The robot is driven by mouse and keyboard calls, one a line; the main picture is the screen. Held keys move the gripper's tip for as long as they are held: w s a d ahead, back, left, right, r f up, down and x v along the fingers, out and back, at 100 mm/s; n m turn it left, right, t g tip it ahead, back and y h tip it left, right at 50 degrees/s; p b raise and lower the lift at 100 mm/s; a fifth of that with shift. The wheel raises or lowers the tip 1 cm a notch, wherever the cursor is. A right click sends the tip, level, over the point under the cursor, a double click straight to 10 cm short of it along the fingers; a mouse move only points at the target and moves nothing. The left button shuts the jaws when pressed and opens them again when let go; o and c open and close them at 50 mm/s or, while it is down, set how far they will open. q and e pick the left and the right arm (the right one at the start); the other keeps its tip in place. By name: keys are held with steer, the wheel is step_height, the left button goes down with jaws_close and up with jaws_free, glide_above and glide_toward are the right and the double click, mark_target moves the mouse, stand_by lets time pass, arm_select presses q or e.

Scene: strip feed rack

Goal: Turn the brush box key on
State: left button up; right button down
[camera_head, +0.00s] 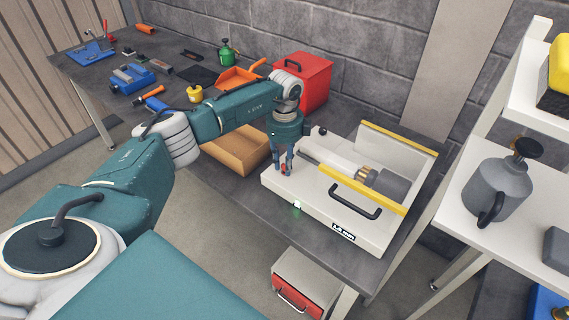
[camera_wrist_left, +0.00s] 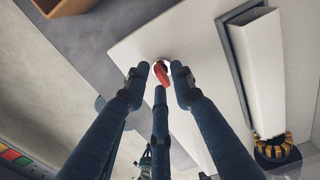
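The brush box (camera_head: 283,190) is a white machine with yellow-edged panels, a black handle and a brush roller, standing on the dark bench. Its small red key (camera_head: 283,169) is on top at the left end; the left wrist view also shows the key (camera_wrist_left: 161,72). My left gripper (camera_head: 286,161) points down over the key. In the left wrist view two fingertips stand on either side of the key and a third finger is below it. Narrow gaps show between the side fingertips and the key, so the gripper looks open. My right gripper is not in view.
A red box (camera_head: 308,78) stands behind my left wrist and an open cardboard box (camera_head: 238,150) is left of the brush box. The bench's far left holds several tools. A white shelf (camera_head: 478,190) with a grey can (camera_head: 497,188) is at the right.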

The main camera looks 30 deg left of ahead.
arm_select(q)
steer(key=shift+r, duration=0.1)
step_height(320, 180, up, 12)
stand_by(0.6)
stand_by(0.5)
